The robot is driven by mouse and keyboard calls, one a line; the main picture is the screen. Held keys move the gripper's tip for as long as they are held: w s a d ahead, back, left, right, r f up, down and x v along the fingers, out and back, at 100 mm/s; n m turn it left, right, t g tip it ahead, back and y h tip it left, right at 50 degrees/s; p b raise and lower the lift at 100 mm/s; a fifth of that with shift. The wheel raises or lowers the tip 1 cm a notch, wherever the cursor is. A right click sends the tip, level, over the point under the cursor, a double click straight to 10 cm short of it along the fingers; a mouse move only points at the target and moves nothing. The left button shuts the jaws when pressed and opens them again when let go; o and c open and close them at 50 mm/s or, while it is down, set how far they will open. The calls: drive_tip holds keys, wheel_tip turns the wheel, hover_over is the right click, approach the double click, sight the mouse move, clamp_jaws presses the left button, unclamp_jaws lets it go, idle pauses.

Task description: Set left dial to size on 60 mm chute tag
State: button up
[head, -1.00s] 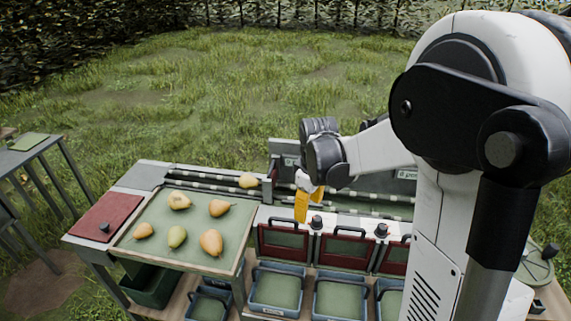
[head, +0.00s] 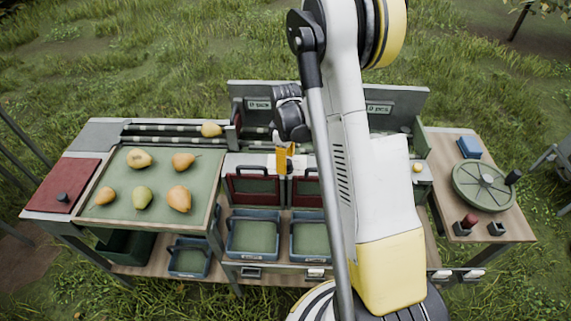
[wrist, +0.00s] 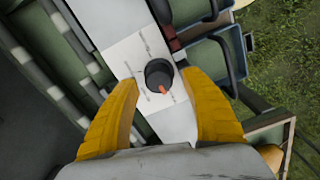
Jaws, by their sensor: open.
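The left dial (wrist: 158,76) is a round black knob with an orange pointer on a pale panel with thin marks around it. My gripper (head: 284,160) is above the sorting bench at the panel over the red-framed chute doors. In the wrist view its two yellow fingers are open, one on each side of the dial, with gaps between fingers and knob. Whether the tips are down at knob height I cannot tell. In the head view the gripper largely hides the dial. No 60 mm chute tag is readable.
A tray (head: 96,213) of several pears stands at the left, with a red panel (head: 58,183) beside it. One pear (head: 211,130) lies on the rollers. Blue bins (head: 253,236) sit below the chutes. A green handwheel (head: 484,187) is on the right table.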

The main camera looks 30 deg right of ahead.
drive_tip(key=shift+f, duration=0.4)
drive_tip(key=c, duration=1.2)
drive_tip(key=shift+m+b, duration=0.35)
drive_tip(key=shift+m, duration=0.05)
drive_tip(key=m+b, duration=0.2)
drive_tip(key=m, duration=0.2)
drive_tip(key=shift+d+f+m, duration=0.1)
drive_tip(key=shift+m, duration=0.3)
drive_tip(key=m+b, duration=0.2)
drive_tip(key=m, duration=0.4)
drive_tip(key=shift+d, duration=0.1)
drive_tip(key=shift+b, duration=0.3)
